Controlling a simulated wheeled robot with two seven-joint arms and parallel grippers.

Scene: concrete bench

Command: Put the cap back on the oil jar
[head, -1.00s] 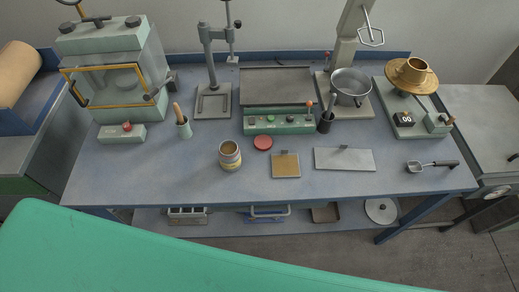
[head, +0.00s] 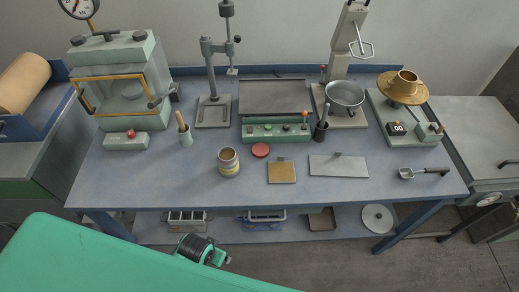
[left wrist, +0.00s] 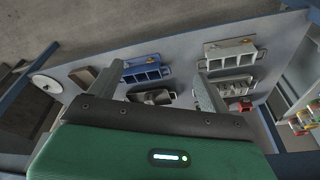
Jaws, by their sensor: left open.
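The oil jar (head: 228,162) stands upright and open-topped near the front of the blue bench, brownish with a yellow band. A red round cap (head: 260,150) lies flat on the bench just behind and right of the jar, apart from it. My left gripper (left wrist: 155,82) is open and empty in the left wrist view, over the lower shelf's items. In the head view a green and black part of my arm (head: 200,249) shows below the bench's front edge; its fingertips cannot be made out. My right gripper is not in view.
The lower shelf (head: 340,232) holds molds and trays. Bench space left of the jar is clear.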

